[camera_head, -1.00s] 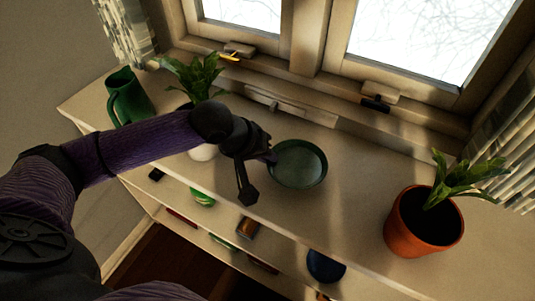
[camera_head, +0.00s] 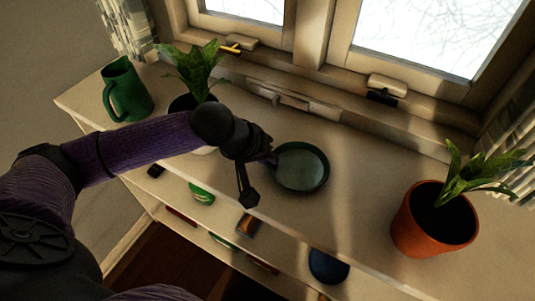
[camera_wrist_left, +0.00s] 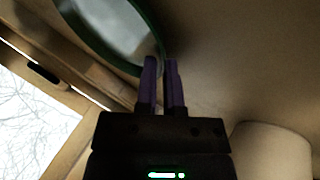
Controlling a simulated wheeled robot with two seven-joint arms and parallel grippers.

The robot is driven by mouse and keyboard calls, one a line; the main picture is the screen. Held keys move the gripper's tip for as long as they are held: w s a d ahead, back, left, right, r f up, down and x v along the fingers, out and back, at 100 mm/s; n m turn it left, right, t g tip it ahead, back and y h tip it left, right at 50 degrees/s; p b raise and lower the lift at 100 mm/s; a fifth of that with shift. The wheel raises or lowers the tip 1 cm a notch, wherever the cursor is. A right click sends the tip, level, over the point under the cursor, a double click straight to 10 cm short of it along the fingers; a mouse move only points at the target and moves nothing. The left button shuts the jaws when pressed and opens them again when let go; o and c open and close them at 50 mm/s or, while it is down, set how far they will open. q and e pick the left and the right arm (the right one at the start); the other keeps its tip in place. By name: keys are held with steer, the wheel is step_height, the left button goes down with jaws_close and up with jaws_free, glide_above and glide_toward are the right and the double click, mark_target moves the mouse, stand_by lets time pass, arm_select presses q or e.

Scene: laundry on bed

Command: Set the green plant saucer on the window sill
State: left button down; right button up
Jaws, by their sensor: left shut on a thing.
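The green saucer (camera_head: 301,167) is a shallow round dish in the head view, just right of my left gripper (camera_head: 268,160). That gripper is shut on the saucer's near-left rim. In the left wrist view, the two purple fingers of the gripper (camera_wrist_left: 161,68) close together at the rim of the saucer (camera_wrist_left: 110,25). The saucer appears just above or on the pale sill surface (camera_head: 355,165) below the window; I cannot tell whether it touches. My right gripper does not show.
A green jug (camera_head: 126,90) and a potted plant (camera_head: 193,70) stand at the left. An orange pot (camera_head: 432,222) with a plant stands at the right. Window handles (camera_head: 388,85) stick out above the back edge. The surface between saucer and orange pot is clear.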

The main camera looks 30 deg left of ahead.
arm_select(q)
steer(key=shift+f, duration=0.15)
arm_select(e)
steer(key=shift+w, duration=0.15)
arm_select(q)
steer(key=shift+s+f, duration=0.15)
steer(key=shift+f, duration=0.15)
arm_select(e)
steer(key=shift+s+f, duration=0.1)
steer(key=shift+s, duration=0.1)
